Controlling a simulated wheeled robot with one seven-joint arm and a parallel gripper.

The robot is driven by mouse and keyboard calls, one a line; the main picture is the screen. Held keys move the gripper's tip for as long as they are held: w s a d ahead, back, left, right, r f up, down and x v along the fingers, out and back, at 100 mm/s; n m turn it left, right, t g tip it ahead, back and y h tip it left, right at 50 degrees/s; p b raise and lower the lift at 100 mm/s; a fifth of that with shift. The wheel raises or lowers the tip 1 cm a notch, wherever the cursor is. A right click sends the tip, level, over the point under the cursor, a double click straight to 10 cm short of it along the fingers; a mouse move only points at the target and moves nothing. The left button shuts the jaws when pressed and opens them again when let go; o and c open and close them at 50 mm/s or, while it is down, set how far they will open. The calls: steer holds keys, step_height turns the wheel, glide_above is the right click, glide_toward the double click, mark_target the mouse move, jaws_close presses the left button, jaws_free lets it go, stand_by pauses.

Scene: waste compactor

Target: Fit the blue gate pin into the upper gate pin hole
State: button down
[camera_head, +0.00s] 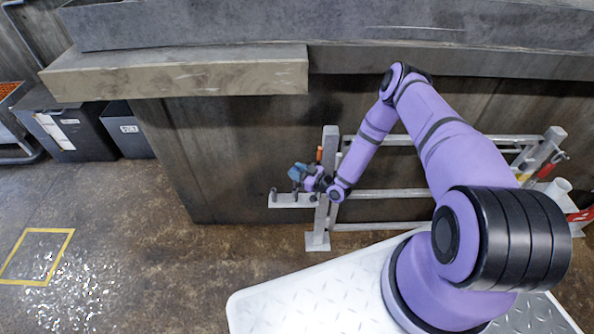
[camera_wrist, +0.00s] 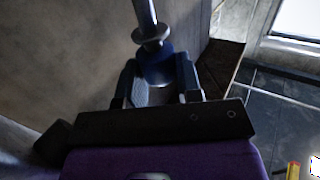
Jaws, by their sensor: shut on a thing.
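My gripper (camera_head: 306,176) is at the left end of the metal gate, beside its upright post (camera_head: 329,150). It is shut on the blue gate pin (camera_head: 296,171). In the wrist view my gripper (camera_wrist: 158,76) has its two dark fingers on either side of the pin's blue grip (camera_wrist: 157,66). The pin's bare metal shaft and round collar (camera_wrist: 152,36) stick out beyond the fingers, away from the wrist. The head view shows only the blue part clearly. I cannot make out the upper gate pin hole in either view.
A grey bracket (camera_head: 290,201) with short upright pegs juts left from the post, below my gripper. A small orange part (camera_head: 319,154) is close to the post. A concrete ledge (camera_head: 180,73) overhangs above. Dark bins (camera_head: 70,130) stand far left; the floor before them is open.

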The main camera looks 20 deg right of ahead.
steer(key=shift+f, duration=0.3)
steer(key=c, duration=0.8)
jaws_free()
steer(key=shift+r, duration=0.5)
steer(key=v, duration=1.2)
steer(key=shift+r, duration=0.2)
